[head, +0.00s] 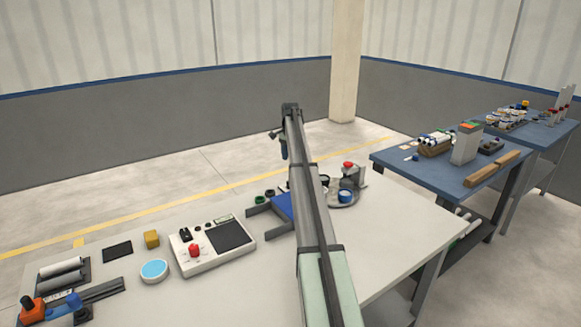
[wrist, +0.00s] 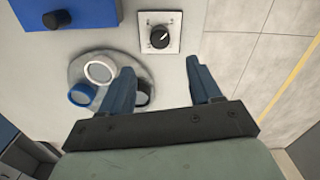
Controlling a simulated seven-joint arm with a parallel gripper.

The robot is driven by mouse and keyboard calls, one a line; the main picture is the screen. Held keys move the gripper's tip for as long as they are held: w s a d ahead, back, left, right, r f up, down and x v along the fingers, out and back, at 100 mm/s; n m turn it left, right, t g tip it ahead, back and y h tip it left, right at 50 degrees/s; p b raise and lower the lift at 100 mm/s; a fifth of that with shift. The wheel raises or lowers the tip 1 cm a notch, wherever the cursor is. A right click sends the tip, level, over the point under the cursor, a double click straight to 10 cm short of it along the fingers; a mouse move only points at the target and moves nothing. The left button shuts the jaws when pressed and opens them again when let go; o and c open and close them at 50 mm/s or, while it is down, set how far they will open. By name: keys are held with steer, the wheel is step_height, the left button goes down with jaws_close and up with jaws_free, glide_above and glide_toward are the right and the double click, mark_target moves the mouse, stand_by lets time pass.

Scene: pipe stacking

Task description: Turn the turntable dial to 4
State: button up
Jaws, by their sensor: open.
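The dial (wrist: 159,39) is a black knob on a square white plate, at the top middle of the wrist view. Its number marks are too small to read. My gripper (wrist: 160,66) is open and empty, its two blue fingers spread apart just below the dial's plate in the picture. The grey round turntable (wrist: 76,72) lies left of the fingers, carrying a white ring (wrist: 100,70) and a blue ring (wrist: 82,95). A dark piece is partly hidden behind the left finger. In the head view my gripper (head: 284,148) hangs at the arm's far end; I cannot make out the dial there.
A blue block (wrist: 90,12) with a black knob stands at the wrist view's upper left. The white table (head: 205,290) holds a control box (head: 205,262), a light-blue disc (head: 154,270) and a yellow block (head: 151,239). A blue bench (head: 430,178) stands at the right.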

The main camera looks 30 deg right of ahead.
steer(key=shift+r, duration=0.7)
